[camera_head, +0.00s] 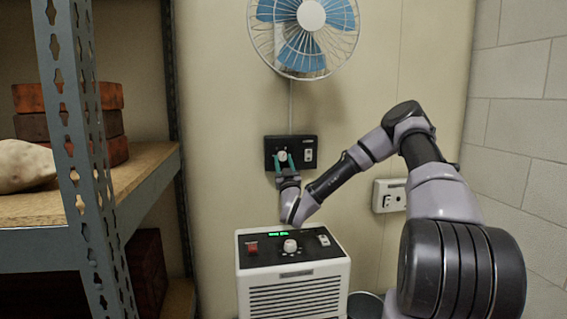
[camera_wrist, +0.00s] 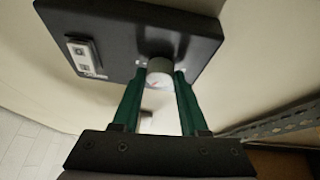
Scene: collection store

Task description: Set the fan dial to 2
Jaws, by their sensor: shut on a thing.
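The fan dial (camera_head: 282,155) is a pale round knob on a black control panel (camera_head: 309,142) on the wall, below a blue-bladed fan (camera_head: 302,30). My gripper (camera_head: 283,165) reaches the panel, its green fingers at the dial. In the wrist view the dial (camera_wrist: 160,72) sits between the fingertips of my gripper (camera_wrist: 164,80), which are shut on it. The panel (camera_wrist: 120,35) looks tilted there, with a pale switch plate beside the dial. The dial's numbers and its setting cannot be read.
A white unit (camera_head: 292,290) with its own knob and a green display stands below the panel. A wall socket plate (camera_head: 389,195) is at the right, behind my arm. A metal shelf (camera_head: 120,180) with bricks (camera_head: 115,96) and a pale stone (camera_head: 24,164) fills the left.

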